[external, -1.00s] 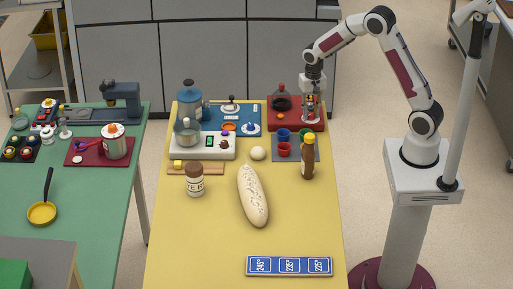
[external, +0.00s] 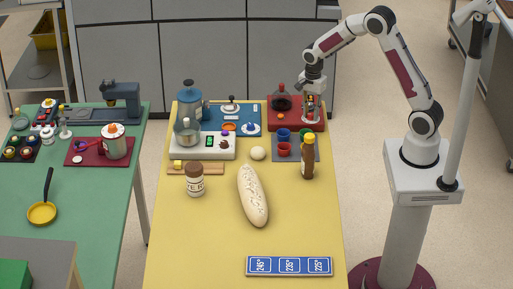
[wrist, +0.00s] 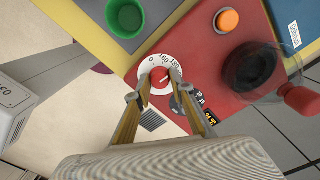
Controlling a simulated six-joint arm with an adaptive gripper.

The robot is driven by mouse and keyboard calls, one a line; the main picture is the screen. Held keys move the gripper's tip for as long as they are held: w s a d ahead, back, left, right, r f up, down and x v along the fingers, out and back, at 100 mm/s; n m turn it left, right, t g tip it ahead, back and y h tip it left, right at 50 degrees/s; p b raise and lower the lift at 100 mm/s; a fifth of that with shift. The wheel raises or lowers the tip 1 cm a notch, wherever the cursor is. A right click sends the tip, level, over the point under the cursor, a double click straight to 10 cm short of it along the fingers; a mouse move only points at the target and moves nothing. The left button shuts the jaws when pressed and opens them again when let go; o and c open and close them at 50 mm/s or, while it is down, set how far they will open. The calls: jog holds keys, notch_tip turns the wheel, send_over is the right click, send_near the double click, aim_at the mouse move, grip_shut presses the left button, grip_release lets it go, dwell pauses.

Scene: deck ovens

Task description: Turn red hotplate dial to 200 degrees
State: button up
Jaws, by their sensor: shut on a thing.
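The red hotplate (external: 284,121) sits at the back right of the yellow table. It fills the upper right of the wrist view (wrist: 215,65). Its red dial (wrist: 160,76) stands on a white ring with dark numbers; 0, 160 and 180 are partly legible, and other marks are hidden by my fingers. My gripper (wrist: 160,85) has its two fingers on either side of the dial and is shut on it. In the external view my gripper (external: 311,108) is over the hotplate's right part and hides the dial. The dial's exact setting is unclear.
An orange button (wrist: 227,20) is nearby. A green cup (wrist: 125,18) on a grey mat and a brown bottle (external: 308,158) stand in front.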

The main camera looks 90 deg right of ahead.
aim_at(311, 114)
jog(key=m, duration=0.6)
dwell(0.5)
jog(key=o, duration=1.1)
jog(key=shift+o, duration=0.2)
jog(key=shift+r, duration=3.75)
